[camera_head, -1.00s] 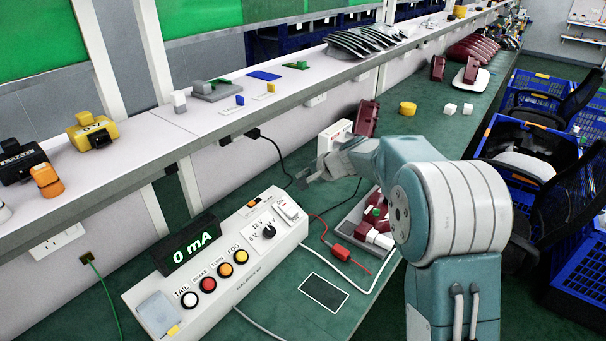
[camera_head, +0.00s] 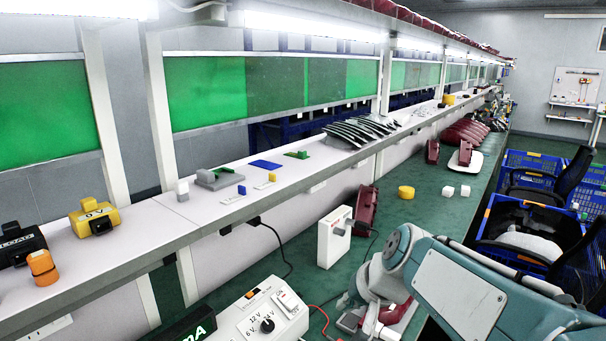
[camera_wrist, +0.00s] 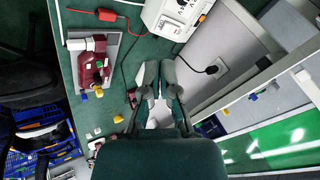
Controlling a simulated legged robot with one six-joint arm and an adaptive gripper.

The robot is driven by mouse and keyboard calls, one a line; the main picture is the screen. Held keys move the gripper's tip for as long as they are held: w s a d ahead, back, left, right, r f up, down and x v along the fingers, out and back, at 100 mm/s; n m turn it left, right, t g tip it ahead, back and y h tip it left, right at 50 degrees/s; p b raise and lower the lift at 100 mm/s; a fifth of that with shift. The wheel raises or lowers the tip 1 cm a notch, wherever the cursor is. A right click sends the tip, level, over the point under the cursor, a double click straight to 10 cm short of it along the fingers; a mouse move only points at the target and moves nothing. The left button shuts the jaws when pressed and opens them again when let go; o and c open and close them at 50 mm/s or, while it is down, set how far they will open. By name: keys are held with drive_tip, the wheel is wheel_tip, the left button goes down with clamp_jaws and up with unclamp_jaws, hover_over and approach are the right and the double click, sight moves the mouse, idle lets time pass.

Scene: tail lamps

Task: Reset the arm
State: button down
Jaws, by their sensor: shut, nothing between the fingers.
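My gripper (camera_wrist: 159,78) shows in the wrist view with its two fingers close together and nothing between them. It hangs above the green bench top, between the grey tray with maroon lamp parts (camera_wrist: 91,68) and the raised shelf's side wall. In the head view my arm enters from the lower right, with its elbow and wrist low over the bench. The fingertips there are hard to make out near the bottom edge.
The white control box (camera_head: 262,312) lies at the bottom of the head view. A white box (camera_head: 334,238) and a maroon lamp (camera_head: 366,211) stand behind my arm. The long shelf (camera_head: 165,226) runs along the left. Blue crates (camera_head: 533,217) and a chair stand at right.

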drive_tip(key=s+d+f+n+h, duration=0.1)
drive_tip(key=s+d, duration=0.3)
drive_tip(key=s, duration=0.5)
drive_tip(key=s+d+f+n+h, duration=0.1)
drive_tip(key=s+d+h, duration=0.2)
drive_tip(key=s, duration=0.6)
drive_tip(key=shift+d+f+n, duration=0.3)
drive_tip(key=shift+d+f, duration=0.1)
drive_tip(key=shift+a, duration=0.15)
